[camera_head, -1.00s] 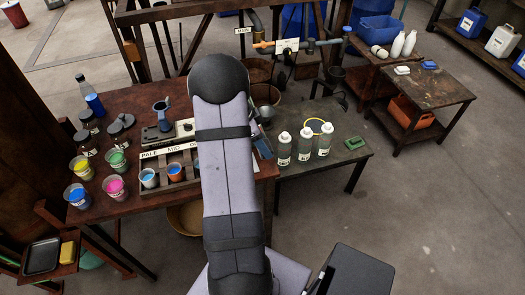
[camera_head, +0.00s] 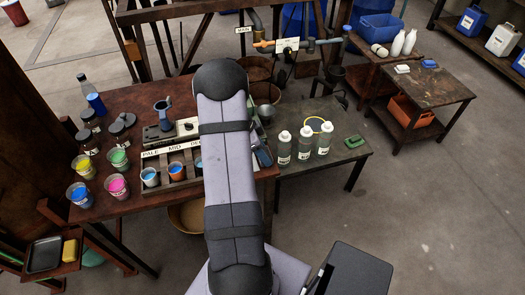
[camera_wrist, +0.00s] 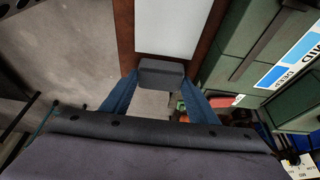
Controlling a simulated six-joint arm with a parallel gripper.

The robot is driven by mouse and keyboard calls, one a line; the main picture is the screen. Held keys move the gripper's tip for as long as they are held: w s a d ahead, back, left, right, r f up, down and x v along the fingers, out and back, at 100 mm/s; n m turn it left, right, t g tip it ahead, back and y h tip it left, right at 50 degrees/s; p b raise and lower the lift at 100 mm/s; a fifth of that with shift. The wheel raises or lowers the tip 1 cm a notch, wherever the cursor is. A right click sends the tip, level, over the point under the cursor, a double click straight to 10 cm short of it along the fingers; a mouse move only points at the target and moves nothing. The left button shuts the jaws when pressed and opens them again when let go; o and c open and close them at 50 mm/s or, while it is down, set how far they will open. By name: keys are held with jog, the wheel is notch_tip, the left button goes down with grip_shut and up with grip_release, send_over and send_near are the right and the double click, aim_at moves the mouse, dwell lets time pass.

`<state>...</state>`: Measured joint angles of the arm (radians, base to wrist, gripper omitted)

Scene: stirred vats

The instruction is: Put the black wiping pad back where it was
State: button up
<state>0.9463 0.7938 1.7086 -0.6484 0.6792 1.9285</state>
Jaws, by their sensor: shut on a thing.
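In the wrist view my gripper (camera_wrist: 160,80) has its two blue fingers closed on the sides of the black wiping pad (camera_wrist: 161,73), a small dark block. The pad is held out in front of a white panel (camera_wrist: 168,27) with a brown frame. I cannot tell whether the pad touches the panel or frame. In the head view my arm covers the middle of the work table, and the pad cannot be made out there.
The brown table (camera_head: 130,205) holds paint cups, dark jars and a labelled rack (camera_head: 160,160). Right of my arm, several white-capped bottles (camera_head: 305,143) and a green block (camera_head: 355,142) stand on a low table. A green surface with labels (camera_wrist: 285,60) lies close on the right in the wrist view.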

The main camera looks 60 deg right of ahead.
jog(key=shift+f, duration=0.2)
jog(key=o, duration=1)
jog(key=shift+r, duration=0.15)
jog(key=shift+r, duration=0.15)
jog(key=b+v, duration=0.3)
jog(key=v, duration=0.9)
